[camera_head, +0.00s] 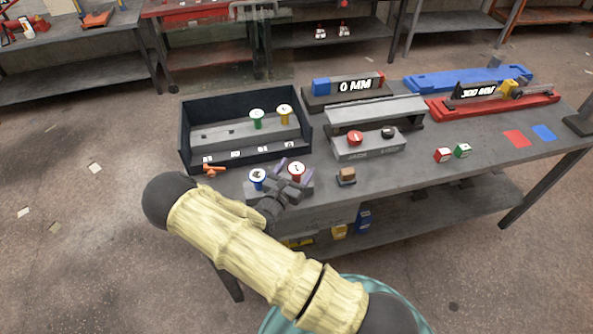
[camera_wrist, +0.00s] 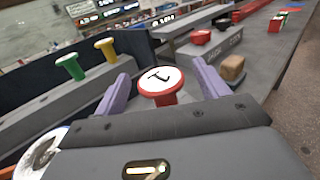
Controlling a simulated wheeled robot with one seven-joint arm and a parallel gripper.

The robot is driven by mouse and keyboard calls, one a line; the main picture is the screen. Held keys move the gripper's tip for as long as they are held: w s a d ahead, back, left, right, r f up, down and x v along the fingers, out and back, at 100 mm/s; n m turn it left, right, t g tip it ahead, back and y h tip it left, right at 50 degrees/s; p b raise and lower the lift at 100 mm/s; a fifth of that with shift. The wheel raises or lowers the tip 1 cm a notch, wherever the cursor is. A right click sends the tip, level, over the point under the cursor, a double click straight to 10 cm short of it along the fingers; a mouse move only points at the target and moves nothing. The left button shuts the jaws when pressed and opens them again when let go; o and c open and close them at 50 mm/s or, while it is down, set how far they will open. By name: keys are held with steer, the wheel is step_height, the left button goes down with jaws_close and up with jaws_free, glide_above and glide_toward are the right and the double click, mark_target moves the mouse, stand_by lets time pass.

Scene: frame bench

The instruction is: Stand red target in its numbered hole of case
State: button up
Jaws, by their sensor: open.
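The red target (camera_head: 297,168), a red peg with a white round face and a black mark, stands upright on a low grey stand (camera_head: 306,188) in front of the case. My gripper (camera_head: 294,173) is open around it. In the wrist view, the red target (camera_wrist: 160,80) shows between the two purple fingers, with gaps on both sides. The dark open case (camera_head: 189,150) holds a grey stepped block with a green target (camera_head: 257,119) and a yellow target (camera_head: 284,115) upright at its right. Two dark holes show empty at its left. Small number labels line its front; the digits are unclear.
A blue target (camera_head: 257,178) stands just left of the red one. An orange clamp-like item (camera_head: 214,169) lies by the case's front left. A small brown-topped block (camera_head: 347,175) and a grey button box (camera_head: 368,145) stand to the right. The case walls rise around the block.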

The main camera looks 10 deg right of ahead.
steer(key=shift+w+d, duration=0.3)
steer(key=shift+w, duration=0.05)
steer(key=c, duration=1.1)
step_height(320, 180, up, 10)
steer(key=p, duration=0.8)
steer(key=shift+p, duration=0.4)
